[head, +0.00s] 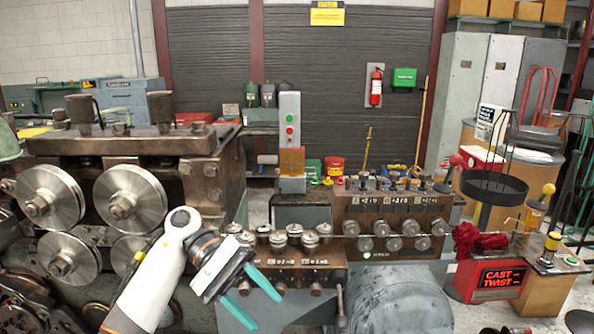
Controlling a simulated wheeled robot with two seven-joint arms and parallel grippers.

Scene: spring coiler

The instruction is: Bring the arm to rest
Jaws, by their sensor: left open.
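My left arm (160,265) comes in from the bottom left. Its gripper (253,302) has two teal fingers spread apart, pointing down and to the right. The fingers are open with nothing between them. The gripper hangs in front of the lower front of the spring coiler, left of and below the row of small rollers (294,238). I cannot tell how close the fingers are to the machine. My right gripper is not in view.
Large steel feed rollers (130,200) stand at the left. A wire-straightener block (393,212) is at the centre. A red "CAST TWIST" box (497,280) and a black round tray (492,188) are at the right. Grey floor shows at the lower right.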

